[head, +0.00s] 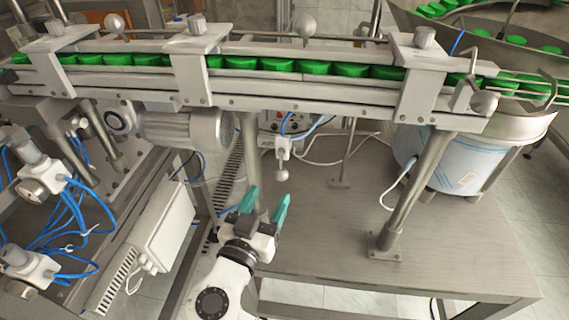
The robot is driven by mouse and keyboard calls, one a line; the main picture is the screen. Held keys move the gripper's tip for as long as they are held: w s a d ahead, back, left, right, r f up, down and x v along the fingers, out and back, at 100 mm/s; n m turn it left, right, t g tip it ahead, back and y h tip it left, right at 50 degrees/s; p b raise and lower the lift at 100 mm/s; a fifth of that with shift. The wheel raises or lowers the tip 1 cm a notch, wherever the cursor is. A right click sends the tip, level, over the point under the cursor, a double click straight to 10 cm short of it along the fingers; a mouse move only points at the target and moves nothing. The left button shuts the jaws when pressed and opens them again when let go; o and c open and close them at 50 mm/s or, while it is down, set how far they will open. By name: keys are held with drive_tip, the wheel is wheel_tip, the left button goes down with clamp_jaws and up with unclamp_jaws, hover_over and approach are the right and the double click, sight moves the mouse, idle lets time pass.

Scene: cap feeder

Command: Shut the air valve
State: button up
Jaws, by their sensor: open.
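A pale fitting with a short lever ending in a ball (282,158) hangs below the conveyor, in front of a grey box, with blue air tubes running into its top. It looks like the air valve, though its inner state cannot be read. My gripper (266,206) is just below and nearer than it, with two teal fingers spread apart and pointing up toward the conveyor. Nothing is between the fingers. The gripper and the ball lever appear apart.
The conveyor (300,95) with green caps crosses above. A motor (188,131) hangs below it at left. Regulators (38,180) with blue tubes stand at far left, near a white box (160,225). A support leg (415,190) rises from the steel table (330,250), which is largely clear.

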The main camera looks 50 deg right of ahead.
sight(279, 179)
drive_tip(key=p+x, duration=0.2)
drive_tip(key=x, duration=0.6)
drive_tip(key=shift+d+p, duration=0.25)
drive_tip(key=shift+p, duration=0.1)
drive_tip(key=shift+x, duration=0.9)
clamp_jaws()
